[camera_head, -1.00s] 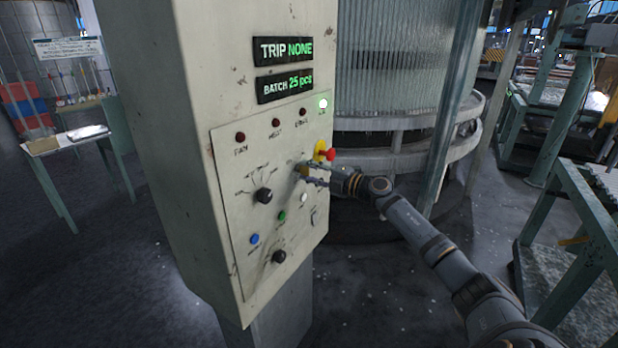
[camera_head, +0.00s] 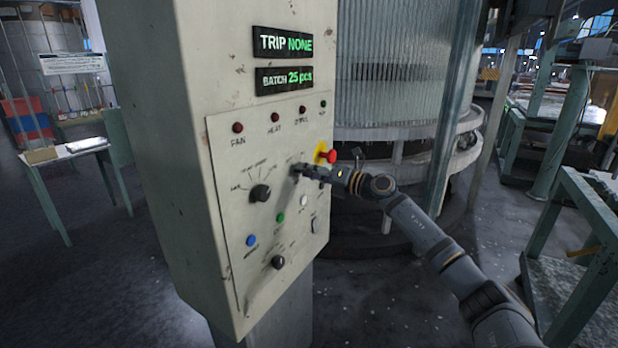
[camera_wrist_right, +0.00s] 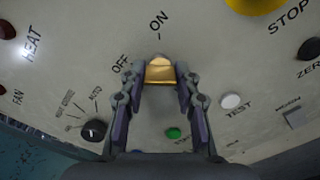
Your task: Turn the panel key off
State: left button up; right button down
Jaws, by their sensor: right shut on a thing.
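The brass panel key (camera_wrist_right: 160,70) sits between the fingertips of my right gripper (camera_wrist_right: 160,78) in the right wrist view. The gripper is shut on it. An OFF label (camera_wrist_right: 120,63) is to the left of the key and an ON label (camera_wrist_right: 158,20) is above it; the key's exact angle is hard to tell. In the head view my right gripper (camera_head: 303,171) is at the face of the pale control panel (camera_head: 232,190) and hides the key. My left gripper is not in view.
A red stop button on a yellow base (camera_head: 331,156) is close to the right of the gripper. A black selector knob (camera_head: 260,193), a green button (camera_head: 280,217) and a white button (camera_head: 304,200) are nearby. The upper right lamp (camera_head: 323,104) is dark green.

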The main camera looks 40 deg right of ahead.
jog(key=shift+f+n, duration=0.1)
jog(key=shift+n, duration=0.3)
jog(key=c, duration=1)
grip_release()
jog(key=shift+o, duration=0.2)
notch_tip(320, 180, up, 10)
